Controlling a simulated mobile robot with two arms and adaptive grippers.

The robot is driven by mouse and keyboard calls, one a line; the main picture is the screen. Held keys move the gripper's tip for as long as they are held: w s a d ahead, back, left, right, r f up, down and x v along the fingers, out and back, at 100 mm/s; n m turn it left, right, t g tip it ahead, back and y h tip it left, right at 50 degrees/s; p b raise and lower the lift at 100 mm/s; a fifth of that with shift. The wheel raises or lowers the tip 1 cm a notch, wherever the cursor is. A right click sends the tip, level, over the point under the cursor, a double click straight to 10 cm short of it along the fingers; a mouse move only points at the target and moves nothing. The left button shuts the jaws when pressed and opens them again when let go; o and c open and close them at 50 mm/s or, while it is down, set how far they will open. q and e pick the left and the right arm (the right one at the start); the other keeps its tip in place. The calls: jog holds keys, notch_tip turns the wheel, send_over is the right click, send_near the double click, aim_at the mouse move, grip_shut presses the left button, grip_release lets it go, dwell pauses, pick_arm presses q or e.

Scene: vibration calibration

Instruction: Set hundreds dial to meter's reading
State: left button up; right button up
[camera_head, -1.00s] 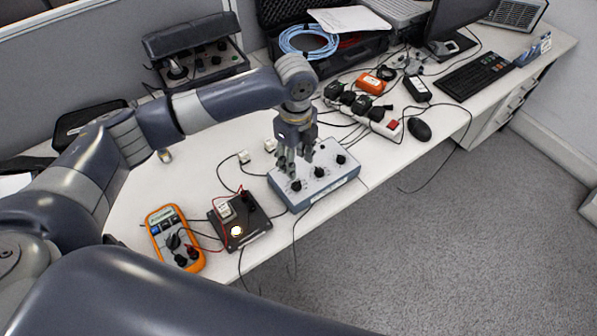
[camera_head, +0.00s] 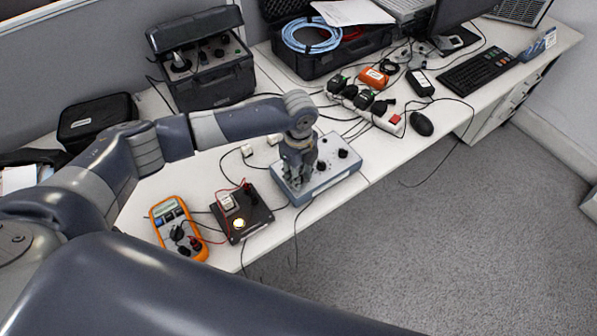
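The grey-blue dial box (camera_head: 341,176) stands near the table's front edge. Two black dials show on its top, a right dial (camera_head: 343,153) and a middle dial (camera_head: 321,166). My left gripper (camera_head: 297,184) points down over the box's left end, where the leftmost dial is hidden behind the fingers. Whether the fingers touch or grip that dial cannot be told. The orange multimeter (camera_head: 163,217) lies to the left; its reading is too small to make out. My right gripper is not in view.
A black box with a lit round lamp (camera_head: 240,224) sits between meter and dial box, joined by wires. A power strip (camera_head: 392,124), a mouse (camera_head: 421,123) and a keyboard (camera_head: 478,76) are to the right. An open case (camera_head: 320,62) stands behind.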

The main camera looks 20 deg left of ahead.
pick_arm(q)
grip_shut()
jog(key=shift+r+p, duration=0.1)
jog(key=shift+p, duration=0.2)
jog(key=shift+r+n+p, duration=0.1)
jog(key=shift+n+p, duration=0.5)
jog(key=n+p, duration=0.2)
jog(key=shift+n+p, duration=0.3)
jog(key=shift+p, duration=0.05)
jog(key=shift+n+p, duration=0.75)
jog(key=shift+n, duration=0.25)
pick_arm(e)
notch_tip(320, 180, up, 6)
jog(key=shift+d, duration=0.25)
pick_arm(q)
jog(key=o, duration=0.7)
grip_release()
jog(key=shift+c, duration=0.2)
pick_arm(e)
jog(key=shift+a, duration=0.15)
